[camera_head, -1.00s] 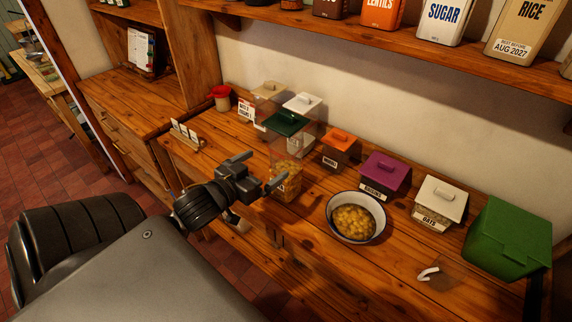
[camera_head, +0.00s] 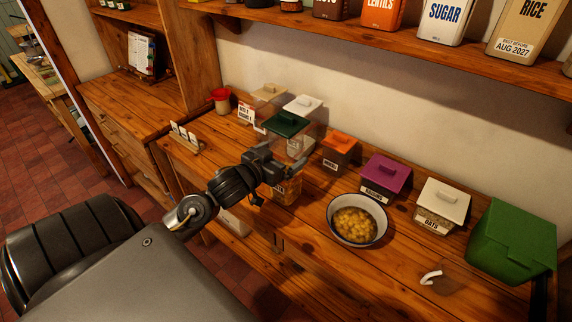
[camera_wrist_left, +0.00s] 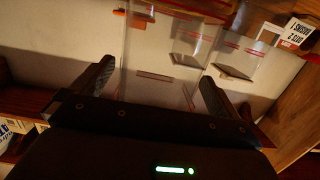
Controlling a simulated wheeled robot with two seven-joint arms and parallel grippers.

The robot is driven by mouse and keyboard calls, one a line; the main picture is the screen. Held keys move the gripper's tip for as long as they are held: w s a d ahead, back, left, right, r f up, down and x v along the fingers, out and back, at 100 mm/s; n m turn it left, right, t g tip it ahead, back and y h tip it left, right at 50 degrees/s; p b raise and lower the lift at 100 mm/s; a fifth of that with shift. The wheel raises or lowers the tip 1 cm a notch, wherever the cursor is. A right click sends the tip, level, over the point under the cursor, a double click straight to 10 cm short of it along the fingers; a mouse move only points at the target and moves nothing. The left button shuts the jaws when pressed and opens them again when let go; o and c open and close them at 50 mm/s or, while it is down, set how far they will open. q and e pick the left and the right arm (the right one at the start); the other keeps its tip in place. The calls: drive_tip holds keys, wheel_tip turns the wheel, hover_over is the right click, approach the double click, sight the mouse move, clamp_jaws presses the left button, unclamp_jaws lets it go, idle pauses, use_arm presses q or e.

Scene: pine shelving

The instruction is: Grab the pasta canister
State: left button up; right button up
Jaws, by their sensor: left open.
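A tall clear canister with a dark green lid (camera_head: 286,124) stands on the wooden counter, with yellowish pasta-like contents low inside. My left gripper (camera_head: 277,166) is open at its near side, in front of its middle. In the left wrist view the clear wall of the canister (camera_wrist_left: 160,62) lies between the two spread fingers (camera_wrist_left: 155,88). I cannot tell whether either finger touches it. The gripper hides part of the canister's front and its label. My right gripper is not in view.
Clear canisters with beige (camera_head: 268,92) and white (camera_head: 302,105) lids stand close behind. An orange-lidded canister (camera_head: 340,143) and a bowl of yellow food (camera_head: 355,220) are to the right. Purple (camera_head: 386,172), white and green containers stand farther right.

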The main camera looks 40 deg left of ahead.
use_arm(q)
drive_tip(key=shift+w+d+f, duration=0.1)
drive_tip(key=shift+w, duration=0.65)
drive_tip(key=shift+c, duration=0.4)
drive_tip(key=c, duration=1.7)
drive_tip(key=shift+c, duration=0.3)
